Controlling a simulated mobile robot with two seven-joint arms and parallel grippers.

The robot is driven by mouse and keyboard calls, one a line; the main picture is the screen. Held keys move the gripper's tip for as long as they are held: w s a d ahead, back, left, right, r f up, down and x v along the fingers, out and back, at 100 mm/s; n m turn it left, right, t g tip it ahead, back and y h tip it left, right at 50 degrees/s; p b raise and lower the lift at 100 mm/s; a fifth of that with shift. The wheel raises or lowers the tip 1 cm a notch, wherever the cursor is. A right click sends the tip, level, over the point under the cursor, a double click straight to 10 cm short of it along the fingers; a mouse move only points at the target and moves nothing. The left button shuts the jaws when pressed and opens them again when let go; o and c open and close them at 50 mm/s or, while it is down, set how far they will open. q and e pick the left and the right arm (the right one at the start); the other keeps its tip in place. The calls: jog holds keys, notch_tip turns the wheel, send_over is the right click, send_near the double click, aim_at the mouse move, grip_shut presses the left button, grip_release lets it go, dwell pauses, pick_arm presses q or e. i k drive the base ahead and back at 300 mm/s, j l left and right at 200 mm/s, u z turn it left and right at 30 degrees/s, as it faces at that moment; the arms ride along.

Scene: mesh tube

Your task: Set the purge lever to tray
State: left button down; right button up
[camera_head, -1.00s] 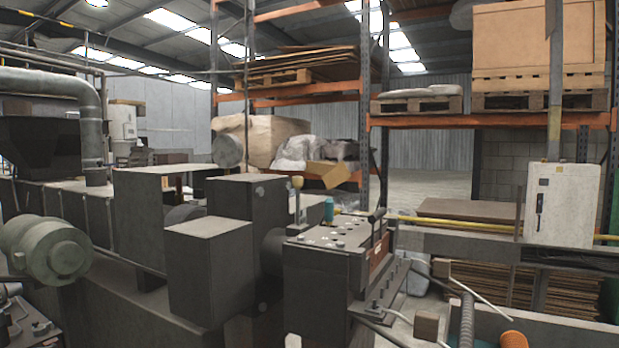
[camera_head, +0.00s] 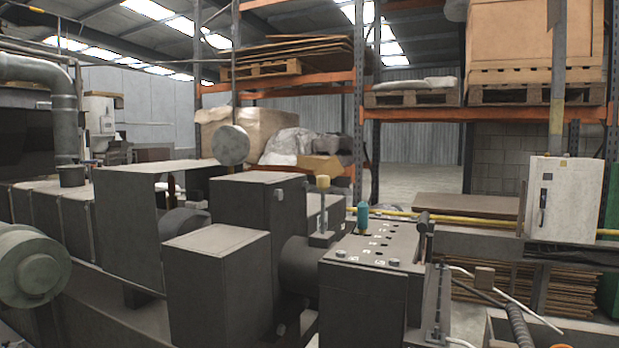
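The machine in front of me has a dark block-shaped die head (camera_head: 372,290) with bolts and several small holes on top. A short upright lever with a tan knob (camera_head: 323,183) stands behind it, beside a round dark barrel (camera_head: 297,262). It looks like the purge lever, but I see no label and cannot tell its setting. A teal cylinder (camera_head: 363,217) stands upright at the back edge of the die head. A dark handle (camera_head: 423,228) rises at its right end. No tray can be made out. Neither of my grippers is in view.
Large grey machine housings (camera_head: 217,285) fill the left and middle, with a round motor (camera_head: 30,267) at the left edge. A white control box (camera_head: 564,200) stands at the right. A yellow pipe (camera_head: 470,222) runs behind. Pallet racking (camera_head: 360,90) and open floor lie farther back.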

aim_at(323, 181)
jog(key=i+j, duration=0.1)
jog(key=j, duration=0.25)
jog(key=i+j+z, duration=0.1)
jog(key=j, duration=0.25)
jog(key=i+j, duration=0.1)
jog(key=j, duration=0.25)
jog(key=i+j+z, duration=0.1)
jog(key=j, duration=0.25)
